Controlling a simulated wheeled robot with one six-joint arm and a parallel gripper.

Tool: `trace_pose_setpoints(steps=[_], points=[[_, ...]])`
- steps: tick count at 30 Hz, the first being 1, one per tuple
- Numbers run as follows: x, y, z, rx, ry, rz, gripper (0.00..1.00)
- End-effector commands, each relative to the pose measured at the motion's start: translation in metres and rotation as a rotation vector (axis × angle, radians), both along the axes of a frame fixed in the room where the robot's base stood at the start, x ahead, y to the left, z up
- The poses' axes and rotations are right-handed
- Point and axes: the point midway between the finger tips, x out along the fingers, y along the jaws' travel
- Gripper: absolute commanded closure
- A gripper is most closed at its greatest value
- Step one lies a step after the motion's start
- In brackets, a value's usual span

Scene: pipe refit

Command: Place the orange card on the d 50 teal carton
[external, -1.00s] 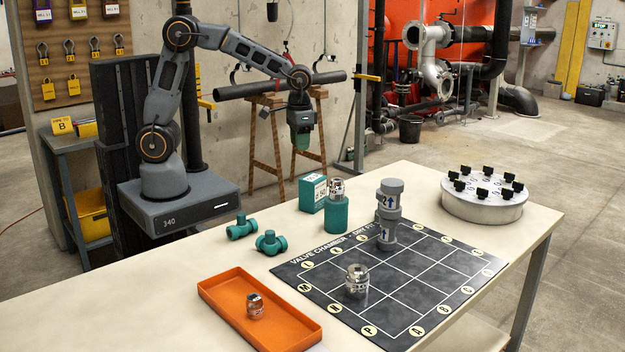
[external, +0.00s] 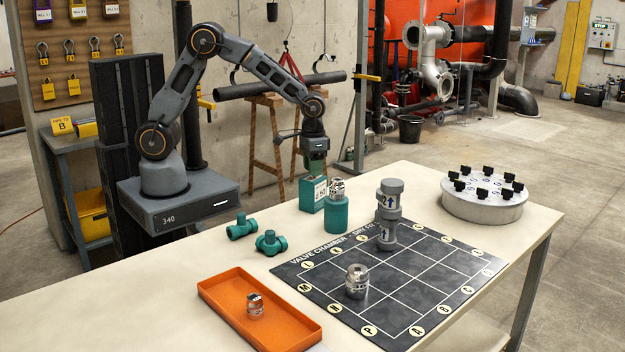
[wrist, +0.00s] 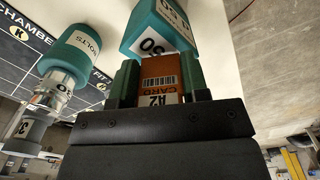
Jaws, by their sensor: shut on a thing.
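My gripper (external: 316,165) points down just over the teal carton (external: 311,197) near the back edge of the table. In the wrist view its two green fingers (wrist: 158,78) are shut on the orange card (wrist: 158,68), which shows a barcode and a white label reading A2. The teal carton (wrist: 150,34), with a white "50" label, lies straight beyond the fingertips. I cannot tell whether the card touches the carton. In the external view the card cannot be made out.
A teal bolts pot (external: 336,217) with a silver fitting (external: 337,188) on top stands close beside the carton. A grey valve piece (external: 388,220) and another silver fitting (external: 357,281) stand on the black grid mat (external: 430,285). Teal fittings (external: 270,243) and an orange tray (external: 225,305) are nearer.

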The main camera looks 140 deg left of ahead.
Motion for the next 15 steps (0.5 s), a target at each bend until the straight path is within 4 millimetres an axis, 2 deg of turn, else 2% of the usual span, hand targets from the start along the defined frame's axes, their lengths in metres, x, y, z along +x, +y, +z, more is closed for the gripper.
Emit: trace_pose_setpoints(steps=[7,8,15], points=[[-0.0001,-0.0001,-0.005,0.0,0.0,0.0,0.8],[0.0,0.0,-0.0035,0.0,0.0,0.0,0.55],[0.0,-0.0001,-0.0031,0.0,0.0,0.0,0.33]])
